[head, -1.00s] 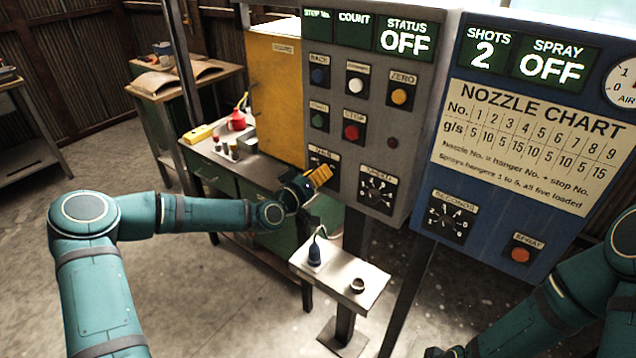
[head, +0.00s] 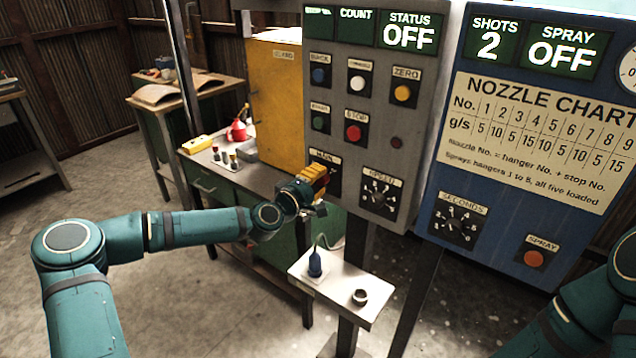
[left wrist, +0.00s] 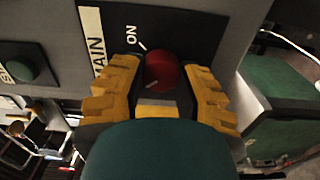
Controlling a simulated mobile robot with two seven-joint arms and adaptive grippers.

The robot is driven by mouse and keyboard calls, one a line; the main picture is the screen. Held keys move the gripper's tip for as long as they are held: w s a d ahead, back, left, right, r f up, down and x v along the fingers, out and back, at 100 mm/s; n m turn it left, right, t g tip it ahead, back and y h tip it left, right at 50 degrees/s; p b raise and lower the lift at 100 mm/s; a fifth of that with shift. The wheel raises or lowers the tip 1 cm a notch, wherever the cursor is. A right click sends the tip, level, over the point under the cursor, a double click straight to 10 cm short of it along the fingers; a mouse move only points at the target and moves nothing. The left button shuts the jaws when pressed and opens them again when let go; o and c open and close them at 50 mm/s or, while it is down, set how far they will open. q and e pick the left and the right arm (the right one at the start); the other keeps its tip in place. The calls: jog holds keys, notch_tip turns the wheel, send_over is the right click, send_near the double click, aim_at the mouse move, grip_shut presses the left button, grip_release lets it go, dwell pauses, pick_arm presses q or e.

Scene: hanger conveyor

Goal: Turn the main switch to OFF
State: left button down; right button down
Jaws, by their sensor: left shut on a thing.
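The main switch is a red round knob (left wrist: 163,70) on a black plate marked MAIN and ON in the left wrist view. A pale line on the plate leads toward ON, and a short pale mark shows on the knob's near side. The OFF marking is hidden. My left gripper (head: 319,177) has its yellow fingers at the MAIN plate (head: 325,158) on the grey panel, covering the knob in the head view. In the left wrist view its fingers are shut on the knob from both sides. My right arm shows at the right edge; its gripper is out of view.
The grey panel (head: 418,150) has buttons and a SPEED dial (head: 380,190) right of the switch; its STATUS display (head: 409,32) reads OFF. A blue panel (head: 500,150) stands to the right. A small stand (head: 340,293) sits below. A yellow cabinet (head: 275,95) is behind.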

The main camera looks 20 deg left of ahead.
pick_arm(q)
jog(key=shift+r+n, duration=0.15)
jog(key=shift+n, duration=0.25)
jog(key=c, duration=0.6)
grip_release()
jog(key=shift+s+a, duration=0.1)
jog(key=v, duration=1.1)
jog(key=shift+s, duration=0.4)
